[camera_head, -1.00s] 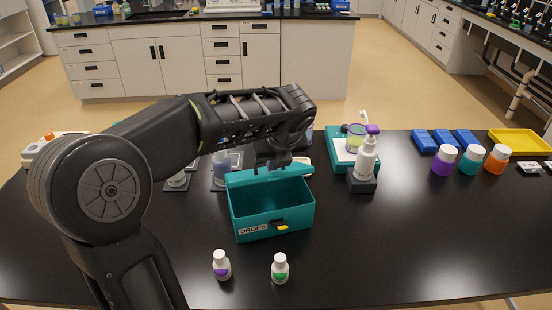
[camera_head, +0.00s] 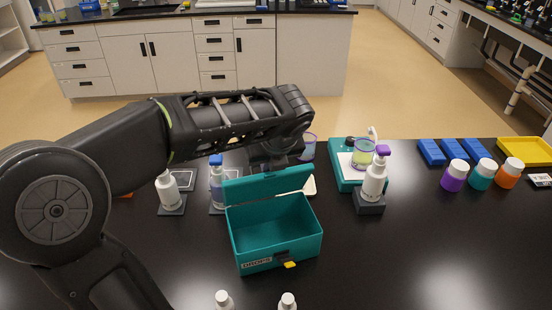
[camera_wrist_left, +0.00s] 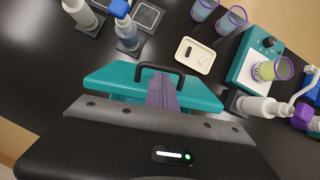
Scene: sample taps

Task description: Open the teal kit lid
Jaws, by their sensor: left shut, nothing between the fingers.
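The teal kit box (camera_head: 273,240) stands on the black table with a "DROPS" label and a yellow latch on its front. Its teal lid (camera_head: 262,187) is raised at the back edge, and the inside looks empty. My left gripper (camera_head: 272,164) is shut just behind the lid's top edge, its tips partly hidden. In the left wrist view, the shut fingers (camera_wrist_left: 163,92) are at the lid (camera_wrist_left: 108,78), beside its black handle (camera_wrist_left: 160,68); I cannot tell whether they touch. My right gripper is not in view.
Two small bottles (camera_head: 224,301) stand in front of the box. Pump bottles stand behind left (camera_head: 168,190) and to the right (camera_head: 375,175). A teal scale (camera_head: 346,175) with a cup is behind right. Capped jars (camera_head: 455,175) and blue trays (camera_head: 431,152) are farther right. Table right of the box is clear.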

